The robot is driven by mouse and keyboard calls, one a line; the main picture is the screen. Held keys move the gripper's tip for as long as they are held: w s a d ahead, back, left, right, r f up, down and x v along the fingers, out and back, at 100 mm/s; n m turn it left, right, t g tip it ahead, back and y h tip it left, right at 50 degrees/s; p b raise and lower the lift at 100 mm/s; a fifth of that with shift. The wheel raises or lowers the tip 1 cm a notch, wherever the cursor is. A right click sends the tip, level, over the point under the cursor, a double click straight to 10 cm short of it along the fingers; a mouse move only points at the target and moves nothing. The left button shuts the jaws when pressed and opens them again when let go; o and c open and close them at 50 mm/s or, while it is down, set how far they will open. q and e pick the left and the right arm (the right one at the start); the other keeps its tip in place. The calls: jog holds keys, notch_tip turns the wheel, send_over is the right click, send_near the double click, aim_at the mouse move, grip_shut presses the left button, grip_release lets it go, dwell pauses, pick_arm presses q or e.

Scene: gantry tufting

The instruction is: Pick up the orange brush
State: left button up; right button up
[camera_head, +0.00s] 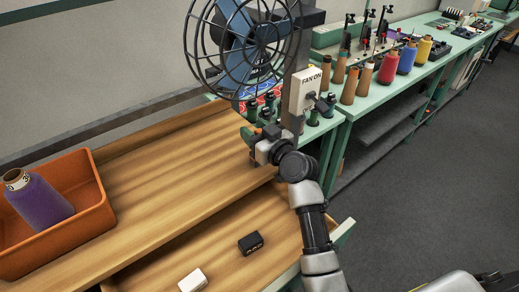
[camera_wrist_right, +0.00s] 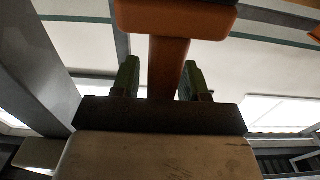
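An orange thing with a wide top and a narrow stem, which looks like the orange brush (camera_wrist_right: 168,62), shows in the right wrist view. Its stem lies between the two green fingers of my right gripper (camera_wrist_right: 159,80). A gap shows beside the left finger, so the fingers look apart around the stem, not closed on it. In the head view my right gripper (camera_head: 257,133) is beside the fan post, above the back right corner of the wooden table. The brush is mostly hidden there. My left gripper is not in view.
A caged fan (camera_head: 245,45) and a fan switch box (camera_head: 306,90) stand close to my right gripper. An orange bin (camera_head: 90,215) holds a purple yarn cone (camera_head: 38,197). An open drawer holds a black block (camera_head: 250,243) and a white block (camera_head: 192,281). The tabletop's middle is clear.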

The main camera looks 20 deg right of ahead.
grip_shut()
